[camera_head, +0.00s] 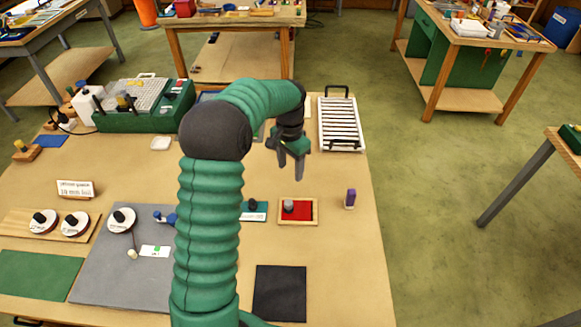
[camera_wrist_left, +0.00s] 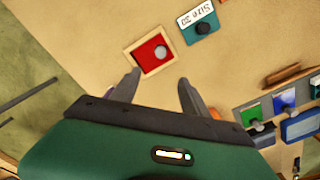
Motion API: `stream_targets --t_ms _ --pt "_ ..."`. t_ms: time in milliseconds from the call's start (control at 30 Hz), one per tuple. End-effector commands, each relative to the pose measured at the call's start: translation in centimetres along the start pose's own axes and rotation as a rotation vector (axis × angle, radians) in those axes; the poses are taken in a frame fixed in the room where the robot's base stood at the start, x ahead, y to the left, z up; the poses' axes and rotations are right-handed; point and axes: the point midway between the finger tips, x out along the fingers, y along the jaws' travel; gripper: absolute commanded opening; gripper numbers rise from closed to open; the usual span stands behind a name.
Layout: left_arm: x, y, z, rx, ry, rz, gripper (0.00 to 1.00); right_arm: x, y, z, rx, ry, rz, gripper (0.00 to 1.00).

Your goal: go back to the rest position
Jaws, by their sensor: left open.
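My left gripper (camera_head: 288,168) hangs empty over the middle of the table (camera_head: 335,270), fingers downward, between the white slatted rack and the red tray. In the left wrist view its two fingers (camera_wrist_left: 157,88) stand apart with nothing between them. The wood-framed red tray (camera_head: 305,213) with a grey knob lies below and nearer the front; it also shows ahead of the fingers in the wrist view (camera_wrist_left: 147,62). My left arm crosses the head view's middle and hides part of the table. My right gripper is in neither view.
The white slatted rack (camera_head: 341,130) stands at the table's back right, and a green machine (camera_head: 125,122) at the back left. A teal block (camera_head: 261,215) and a purple block (camera_head: 350,198) flank the red tray. A black mat (camera_head: 280,293) lies in front. The right front is bare.

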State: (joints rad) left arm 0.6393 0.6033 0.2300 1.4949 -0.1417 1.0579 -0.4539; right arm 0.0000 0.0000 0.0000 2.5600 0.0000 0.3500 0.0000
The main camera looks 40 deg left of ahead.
Motion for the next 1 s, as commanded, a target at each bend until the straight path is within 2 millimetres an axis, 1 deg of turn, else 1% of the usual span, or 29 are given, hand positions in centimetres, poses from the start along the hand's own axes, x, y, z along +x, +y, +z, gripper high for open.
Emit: stream_targets --t_ms 367,433,467,567,600,633,700,767,800,900,1000 --pt "0.1 0.0 0.0 0.0 0.0 -0.001 0.53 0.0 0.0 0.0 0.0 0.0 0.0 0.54" --pt "0.2 0.7 0.0 0.004 0.003 -0.004 0.53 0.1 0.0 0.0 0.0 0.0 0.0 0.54" --pt "0.3 1.4 -0.1 0.008 0.006 -0.007 0.53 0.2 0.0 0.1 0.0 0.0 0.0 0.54" --pt "1.2 5.2 0.3 0.017 0.025 -0.025 0.53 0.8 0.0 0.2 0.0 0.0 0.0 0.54" --pt "1.7 7.4 0.7 0.018 0.038 -0.033 0.53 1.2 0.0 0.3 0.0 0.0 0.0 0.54" --pt "2.1 9.1 1.2 0.017 0.051 -0.038 0.53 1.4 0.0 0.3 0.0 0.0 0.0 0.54" --pt "3.0 12.8 2.8 0.011 0.085 -0.048 0.53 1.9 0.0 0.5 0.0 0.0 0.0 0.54" --pt "3.9 15.8 4.5 -0.001 0.116 -0.05 0.53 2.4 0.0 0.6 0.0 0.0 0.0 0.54" --pt "4.5 17.5 5.8 -0.009 0.138 -0.049 0.53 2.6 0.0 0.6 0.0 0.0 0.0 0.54" --pt "5.9 20.7 9.0 -0.036 0.183 -0.037 0.53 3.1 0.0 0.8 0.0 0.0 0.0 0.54" --pt "6.8 22.6 11.4 -0.059 0.214 -0.022 0.53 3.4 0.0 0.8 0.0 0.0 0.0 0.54"
